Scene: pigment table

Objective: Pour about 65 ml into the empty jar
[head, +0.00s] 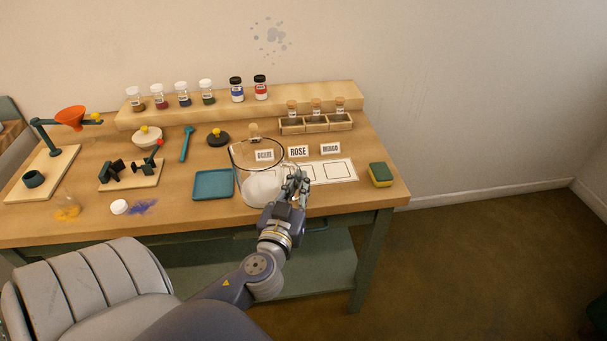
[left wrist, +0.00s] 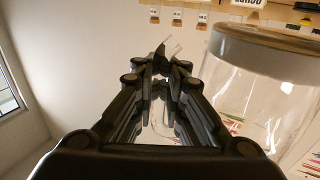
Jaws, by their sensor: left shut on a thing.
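A large clear glass vessel (head: 237,160) is near the table's front edge, with something white low inside or behind its glass. I cannot tell whether it touches the table. My left gripper (head: 297,184) is at its right side, shut on clear glass that seems part of it, perhaps a handle; the fingers hide the grip. In the left wrist view my left gripper (left wrist: 164,75) has thin clear glass at its fingertips, and the wide vessel (left wrist: 255,85) is close to its right. I cannot make out which jar is the empty one. My right gripper is not in view.
Several small jars (head: 183,97) stand on the back shelf. A wooden rack (head: 316,125) holds corked vials. Name cards (head: 298,151) stand behind a white marked sheet (head: 335,171). A blue tray (head: 213,185) lies left of the vessel, a sponge (head: 380,174) at the right.

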